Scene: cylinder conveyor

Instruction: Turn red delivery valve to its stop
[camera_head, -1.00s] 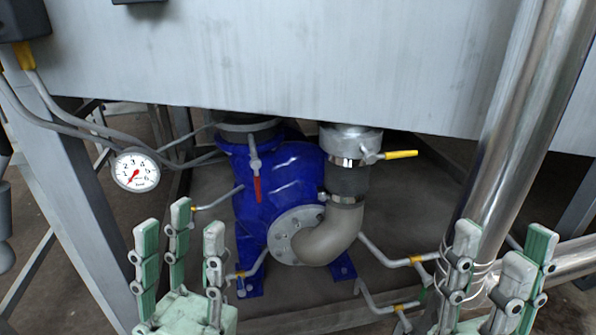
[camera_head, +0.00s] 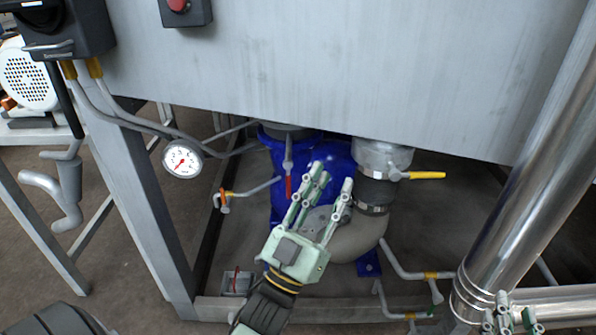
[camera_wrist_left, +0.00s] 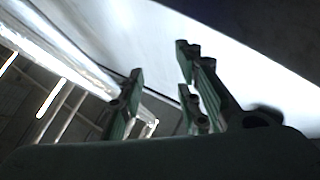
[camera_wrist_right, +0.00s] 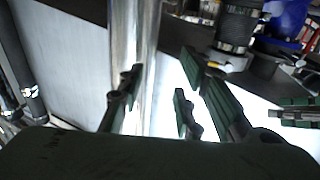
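The red-handled valve (camera_head: 288,186) hangs below the tank in front of the blue pump (camera_head: 340,152), its lever pointing down. My left gripper (camera_head: 328,190) is in front of the pump, just right of the red handle in the head view, with its fingers spread and nothing between them. I cannot tell how far it is from the handle in depth. The left wrist view shows its open fingers (camera_wrist_left: 160,95), but no red handle. My right gripper (camera_head: 512,312) is partly cut off at the bottom right; its fingers (camera_wrist_right: 157,100) are apart and empty in the right wrist view.
A yellow valve handle (camera_head: 428,175) sticks out right of the red one. A pressure gauge (camera_head: 182,158) is at the left, near a frame leg (camera_head: 140,190). A thick steel pipe (camera_head: 530,180) rises at the right. The tank wall (camera_head: 340,60) hangs above the pump.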

